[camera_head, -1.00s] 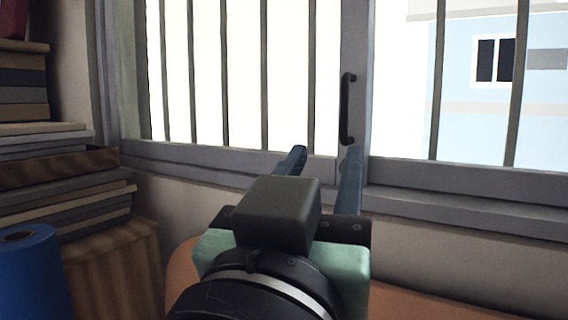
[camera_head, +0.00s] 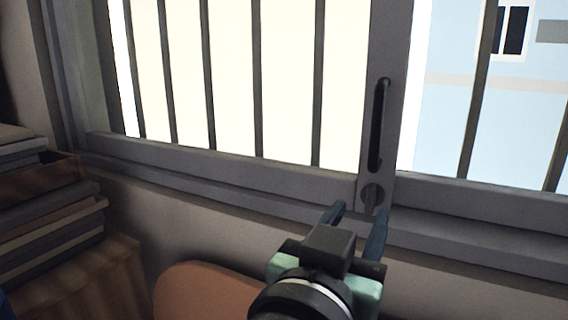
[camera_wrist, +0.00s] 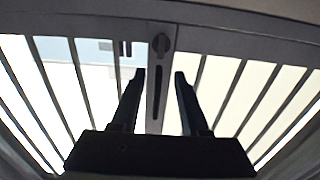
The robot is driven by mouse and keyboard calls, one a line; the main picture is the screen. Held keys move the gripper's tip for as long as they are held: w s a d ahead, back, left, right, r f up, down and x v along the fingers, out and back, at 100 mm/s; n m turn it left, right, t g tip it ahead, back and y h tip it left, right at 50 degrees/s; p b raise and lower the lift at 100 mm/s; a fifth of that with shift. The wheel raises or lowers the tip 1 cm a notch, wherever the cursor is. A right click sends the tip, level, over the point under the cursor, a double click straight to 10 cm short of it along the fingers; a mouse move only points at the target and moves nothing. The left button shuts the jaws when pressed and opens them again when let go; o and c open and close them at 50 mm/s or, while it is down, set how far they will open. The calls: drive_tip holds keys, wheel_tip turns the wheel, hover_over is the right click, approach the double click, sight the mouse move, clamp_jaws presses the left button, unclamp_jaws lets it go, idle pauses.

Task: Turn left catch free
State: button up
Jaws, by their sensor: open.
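The catch (camera_head: 372,197) is a small round turn-piece on the window's upright stile, just below the long dark pull handle (camera_head: 380,124). In the wrist view the catch (camera_wrist: 161,43) appears above the handle (camera_wrist: 157,88), beyond the fingertips and between their lines. My gripper (camera_head: 359,214) is open and empty, its two dark fingers pointing at the stile near the catch. In the wrist view my gripper (camera_wrist: 160,73) has its fingers on either side of the stile in the picture. I see no contact with the catch.
Dark vertical bars (camera_head: 258,80) cross the bright window panes. The grey sill (camera_head: 230,182) runs below them. Stacked boards (camera_head: 45,205) stand at the left, and an orange-brown rounded surface (camera_head: 205,290) lies low in front of the wall.

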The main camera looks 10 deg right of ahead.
sight(371, 190)
drive_tip(key=p+x, duration=0.2)
drive_tip(key=x, duration=0.4)
drive_tip(key=shift+w+d+r, duration=0.1)
drive_tip(key=shift+w+d, duration=0.15)
drive_tip(key=shift+w+d+p, duration=0.35)
drive_tip(key=shift+w+p, duration=0.05)
drive_tip(key=shift+w, duration=0.25)
drive_tip(key=shift+c, duration=0.3)
clamp_jaws()
